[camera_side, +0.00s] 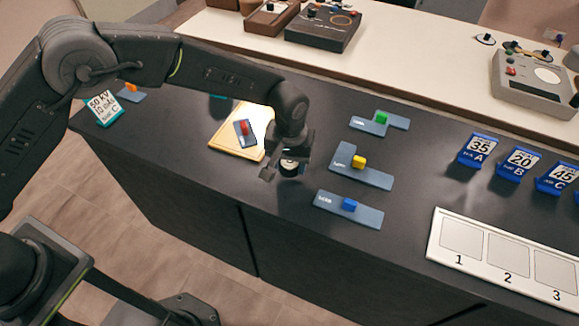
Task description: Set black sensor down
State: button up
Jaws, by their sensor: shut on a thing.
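My gripper (283,171) hangs over the dark counter (235,215), just right of a wooden board. It is shut on a small dark, roundish thing with a pale band, which I take to be the black sensor (290,168). The fingers and wrist hide much of it. A shadow lies on the counter below, and I cannot tell whether the sensor touches the counter.
The wooden board (222,141) bears a grey plate with a red block (245,128). Grey plates with green (381,118), yellow (359,162) and blue (349,204) blocks lie to the right. A white numbered tray (437,241) and blue number cards (478,150) stand further right.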

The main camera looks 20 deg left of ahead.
aim_at(289, 162)
jog(key=shift+f, duration=1.2)
jog(key=shift+f, duration=0.1)
jog(key=o, duration=1)
jog(key=shift+c, duration=0.2)
notch_tip(289, 162, up, 12)
jog(key=shift+r, duration=0.15)
jog(key=shift+a, duration=0.1)
